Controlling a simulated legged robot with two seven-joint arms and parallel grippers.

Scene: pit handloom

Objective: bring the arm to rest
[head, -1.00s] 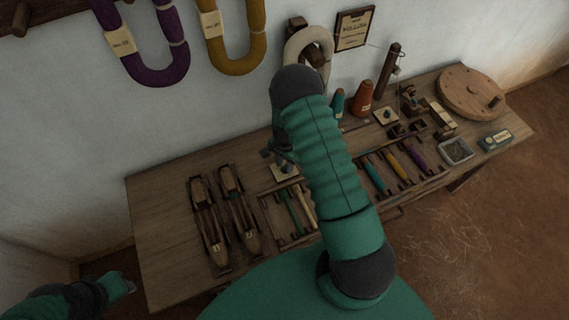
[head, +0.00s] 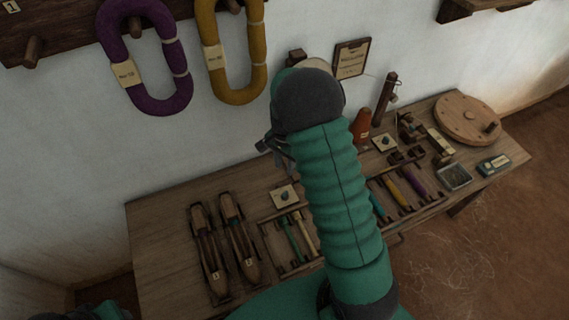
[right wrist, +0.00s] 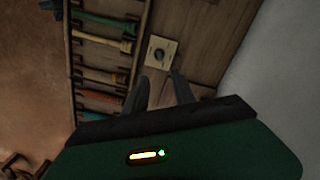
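My right arm (head: 335,190) rises across the middle of the head view. Its gripper (head: 272,146) shows beyond the dark wrist, partly hidden, in front of the wall and above the bench's back edge. In the right wrist view the two dark fingers (right wrist: 159,88) stand apart with nothing between them. They are over the bench, near a pale square card with a dark round piece (right wrist: 161,50). My left arm (head: 105,311) shows only as a sliver at the bottom left edge; its fingers cannot be made out.
The wooden bench (head: 160,225) holds two shuttles (head: 208,250), racks of coloured bobbins (head: 398,191), a round wooden disc (head: 467,118) and a small grey tray (head: 455,177). Purple (head: 112,50) and mustard (head: 205,30) yarn hanks hang on the wall. Floor is open at right.

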